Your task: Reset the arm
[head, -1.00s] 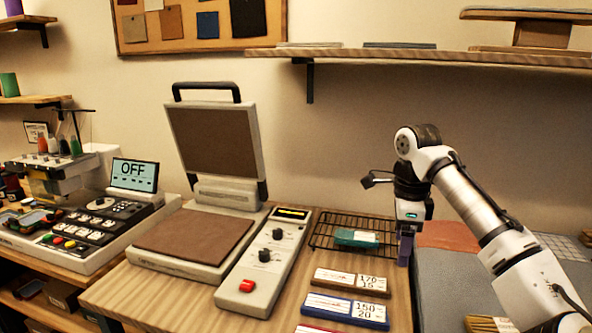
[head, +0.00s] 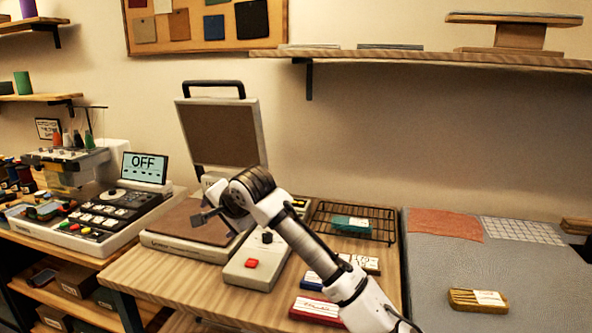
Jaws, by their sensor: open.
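My gripper (head: 238,218) is at the end of my arm, in front of the open heat press (head: 180,236). It is open and I see nothing held in it.
A wire rack (head: 375,222) holds a teal block (head: 350,224). Several labelled blocks, one red (head: 318,309), lie partly behind my forearm. The grey mat (head: 450,262) at right bears an orange cloth (head: 446,224), a checked cloth (head: 523,231) and a yellow-brown bundle (head: 478,300). A shelf (head: 420,56) overhangs behind.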

